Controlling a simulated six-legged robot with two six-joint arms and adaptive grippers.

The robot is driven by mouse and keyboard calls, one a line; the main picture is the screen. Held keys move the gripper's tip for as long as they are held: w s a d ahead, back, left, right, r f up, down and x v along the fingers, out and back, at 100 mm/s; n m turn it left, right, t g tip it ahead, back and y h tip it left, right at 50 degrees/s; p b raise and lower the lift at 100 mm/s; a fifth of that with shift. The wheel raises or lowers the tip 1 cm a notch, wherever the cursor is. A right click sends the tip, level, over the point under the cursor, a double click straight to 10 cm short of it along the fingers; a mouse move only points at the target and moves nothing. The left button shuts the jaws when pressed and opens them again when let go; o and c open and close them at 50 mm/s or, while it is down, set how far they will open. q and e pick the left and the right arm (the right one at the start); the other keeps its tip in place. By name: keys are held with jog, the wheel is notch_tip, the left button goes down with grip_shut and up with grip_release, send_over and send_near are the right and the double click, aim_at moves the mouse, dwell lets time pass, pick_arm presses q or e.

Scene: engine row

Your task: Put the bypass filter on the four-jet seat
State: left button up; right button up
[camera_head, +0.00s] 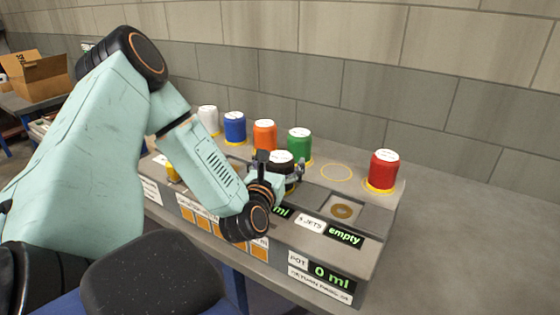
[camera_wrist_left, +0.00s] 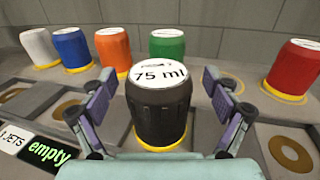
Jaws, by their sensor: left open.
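A black filter (camera_wrist_left: 160,105) with a white top reading "75 ml" stands upright in the front row; its smaller print is unreadable. It also shows in the head view (camera_head: 281,157), partly hidden by my gripper. My left gripper (camera_head: 281,168) is open, its fingers on either side of this filter; in the wrist view gaps show between fingers and filter. An empty seat with a brown ring (camera_head: 342,211) lies right of it, above a "JETS" label (camera_head: 310,222) and an "empty" display (camera_head: 343,236). The digit before "JETS" is unclear. My right gripper is not in view.
White (camera_head: 208,120), blue (camera_head: 235,127), orange (camera_head: 265,135) and green (camera_head: 299,145) filters stand in the back row. An empty yellow ring (camera_head: 336,172) lies between the green and red (camera_head: 384,170) filters. The bench (camera_head: 470,240) at right is clear.

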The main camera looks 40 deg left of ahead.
pick_arm(q)
jog(key=v, duration=1)
jog(key=shift+s, duration=0.3)
jog(key=shift+s+d, duration=0.4)
jog(key=shift+d, duration=0.05)
jog(key=shift+s+r, duration=0.1)
jog(key=shift+s, duration=0.15)
